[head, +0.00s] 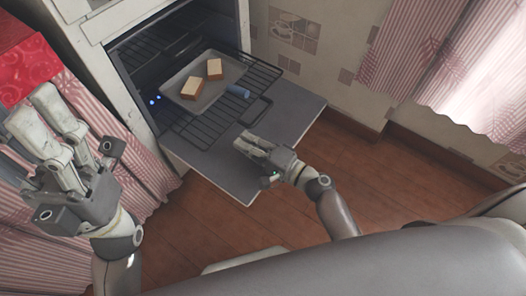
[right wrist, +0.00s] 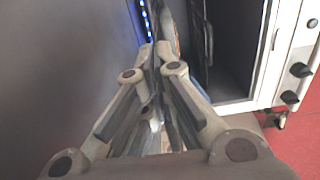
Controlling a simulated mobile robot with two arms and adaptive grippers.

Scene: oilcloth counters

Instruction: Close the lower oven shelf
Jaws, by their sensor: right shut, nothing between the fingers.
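In the head view, the white oven (head: 95,55) stands open with its grey door (head: 285,115) folded down. The lower oven shelf (head: 262,80), a dark wire rack, is pulled out above the door. It carries a metal tray (head: 212,98) with two brown-and-white blocks. My right gripper (head: 242,143) is shut and empty, over the door by the shelf's front edge; I cannot tell whether it touches. Its closed fingertips (right wrist: 155,52) also show in the right wrist view. My left gripper (head: 34,106) is left of the oven, away from the shelf; its finger gap is unclear.
A second rack (head: 150,47) sits higher inside the oven. A red patterned cloth (head: 30,65) and striped curtain (head: 125,150) are on the left. Wooden floor (head: 390,185) is clear on the right.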

